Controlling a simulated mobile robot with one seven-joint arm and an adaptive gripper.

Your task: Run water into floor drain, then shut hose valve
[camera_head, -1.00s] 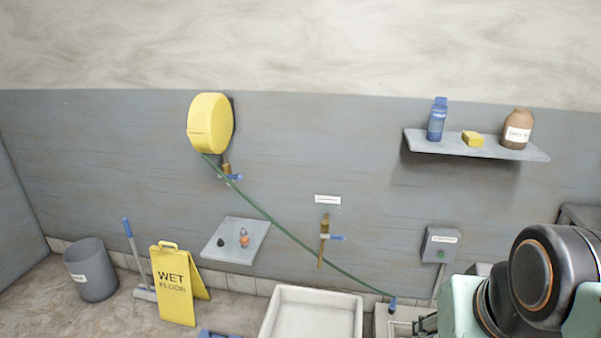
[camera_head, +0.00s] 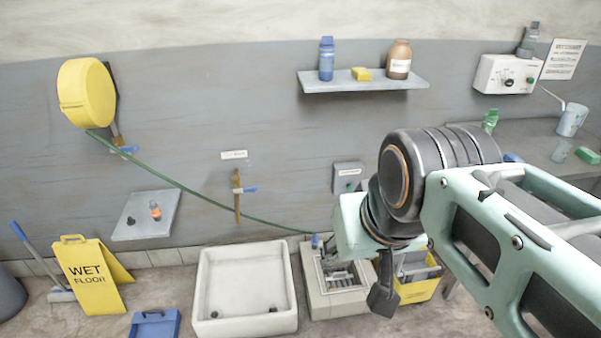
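A green hose (camera_head: 190,190) runs from a yellow reel (camera_head: 86,93) on the wall down to a blue nozzle (camera_head: 315,241). The nozzle is at the back edge of a pale raised floor drain (camera_head: 318,306) with a dark grate inside. A brass valve with a blue lever (camera_head: 125,149) sits under the reel. A second brass tap with a blue lever (camera_head: 245,190) is on the wall under a label. No water shows. My gripper (camera_head: 362,284) hangs over the drain's right part, apart from the nozzle. My wrist partly hides it, so its opening is unclear.
A white basin (camera_head: 245,318) stands left of the drain, a yellow bucket (camera_head: 420,290) right of it behind my arm. A wet floor sign (camera_head: 84,282) and blue dustpan (camera_head: 155,325) are left. A wall shelf (camera_head: 350,84) and a counter (camera_head: 545,150) are higher up.

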